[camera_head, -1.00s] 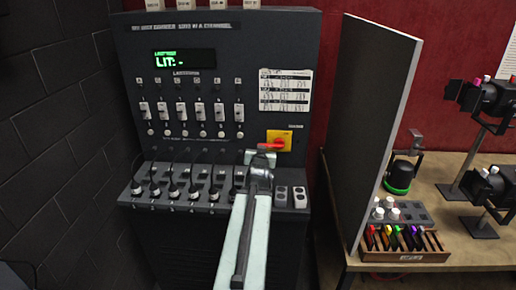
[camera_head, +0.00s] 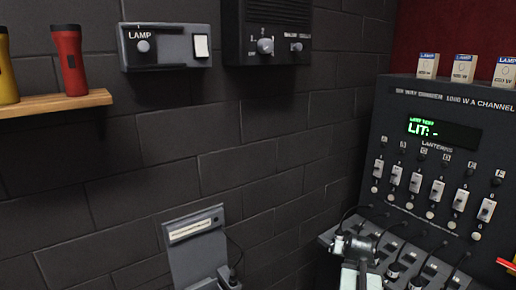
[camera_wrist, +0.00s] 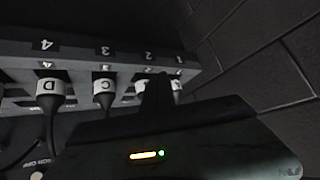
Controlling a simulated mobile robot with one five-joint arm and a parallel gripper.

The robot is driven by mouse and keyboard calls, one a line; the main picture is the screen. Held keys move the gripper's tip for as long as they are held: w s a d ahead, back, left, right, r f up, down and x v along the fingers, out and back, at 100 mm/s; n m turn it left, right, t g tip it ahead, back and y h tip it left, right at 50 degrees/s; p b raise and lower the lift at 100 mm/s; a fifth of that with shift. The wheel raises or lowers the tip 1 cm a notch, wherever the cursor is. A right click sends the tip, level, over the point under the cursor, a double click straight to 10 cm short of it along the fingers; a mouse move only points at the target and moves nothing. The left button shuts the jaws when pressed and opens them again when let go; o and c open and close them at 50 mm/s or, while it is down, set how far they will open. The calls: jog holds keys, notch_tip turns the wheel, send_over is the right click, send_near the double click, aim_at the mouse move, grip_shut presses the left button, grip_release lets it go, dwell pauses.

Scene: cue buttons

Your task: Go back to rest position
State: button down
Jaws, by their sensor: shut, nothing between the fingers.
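My gripper (camera_head: 343,243) is at the bottom of the head view, right of centre, with my pale arm link below it. It is in front of the left end of the dimmer console's (camera_head: 402,100) plug shelf. In the wrist view, my gripper (camera_wrist: 157,82) appears as one dark, closed shape with nothing visible in it. Behind it is a row of plugs in the shelf. Plugs farther right are partly hidden by my gripper. Any gap between gripper and shelf is unclear.
A dark brick wall (camera_head: 250,165) fills the middle. It carries a lamp switch box (camera_head: 165,47), a dark knob panel (camera_head: 278,38) and a wooden shelf (camera_head: 55,104) with a red flask (camera_head: 70,62). A grey unit (camera_head: 194,245) stands low in front. Lamp boxes (camera_head: 465,68) sit atop the console.

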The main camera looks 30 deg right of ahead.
jog(key=w+a+f+n+g+y, duration=0.1)
jog(key=w+a, duration=0.2)
jog(key=a, duration=0.4)
jog(key=w+a+f+n+y, duration=0.2)
jog(key=w+a, duration=0.1)
jog(key=a, duration=0.5)
jog(key=s+a+f+n+g+y, duration=0.1)
jog(key=a+n+g, duration=0.1)
jog(key=a, duration=1.4)
jog(key=s+a+f+n+g+y, duration=0.1)
jog(key=a+f+n+g, duration=0.1)
jog(key=a, duration=1.5)
jog(key=shift+s+a+f+n+g, duration=0.15)
jog(key=shift+s+n+g, duration=0.2)
jog(key=shift+n+g, duration=0.55)
